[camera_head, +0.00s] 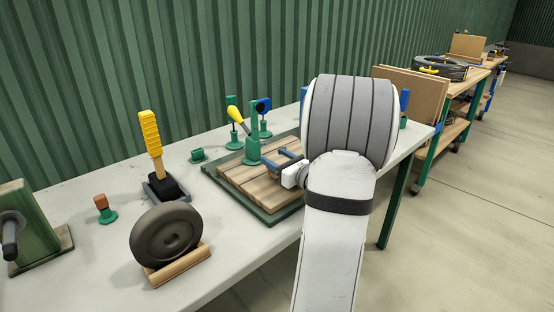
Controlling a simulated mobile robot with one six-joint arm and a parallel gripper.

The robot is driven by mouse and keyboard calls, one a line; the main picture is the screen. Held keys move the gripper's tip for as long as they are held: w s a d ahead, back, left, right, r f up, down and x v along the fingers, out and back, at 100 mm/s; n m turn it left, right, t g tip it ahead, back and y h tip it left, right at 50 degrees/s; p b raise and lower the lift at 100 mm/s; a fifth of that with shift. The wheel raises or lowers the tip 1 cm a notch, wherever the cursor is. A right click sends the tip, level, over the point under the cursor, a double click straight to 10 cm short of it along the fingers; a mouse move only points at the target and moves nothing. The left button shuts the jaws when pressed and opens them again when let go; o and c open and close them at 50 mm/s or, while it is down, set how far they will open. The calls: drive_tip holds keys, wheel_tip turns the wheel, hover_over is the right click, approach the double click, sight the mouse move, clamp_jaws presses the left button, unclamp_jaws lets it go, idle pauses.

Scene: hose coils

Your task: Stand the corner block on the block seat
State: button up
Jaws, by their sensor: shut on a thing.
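My gripper (278,160) is low over the slatted wooden board (242,182), with its blue-grey fingers pointing left. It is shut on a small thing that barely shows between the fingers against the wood. I cannot tell for sure that this is the corner block. I cannot single out the block seat with certainty. A low green fitting (198,156) stands empty left of the board. My arm hides the right side of the board.
A green post (253,135) and a yellow-handled tool (238,120) stand close behind my gripper. A yellow-handled brush-like tool (152,140) and a dark wheel on a wooden cradle (167,238) are to the left. The grey tabletop (110,262) has clear room between these things.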

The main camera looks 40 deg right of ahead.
drive_tip(key=shift+f+b, duration=0.4)
drive_tip(key=shift+f, duration=0.1)
idle(0.4)
drive_tip(key=o, duration=1.1)
drive_tip(key=shift+s, duration=0.15)
drive_tip(key=shift+s+d, duration=0.15)
drive_tip(key=shift+s, duration=1.8)
drive_tip(key=shift+s+d, duration=0.15)
drive_tip(key=shift+s, duration=1.75)
drive_tip(key=s, duration=0.4)
drive_tip(key=s+p, duration=0.1)
drive_tip(key=s, duration=0.1)
drive_tip(key=shift+s+d, duration=0.35)
drive_tip(key=shift+s, duration=0.55)
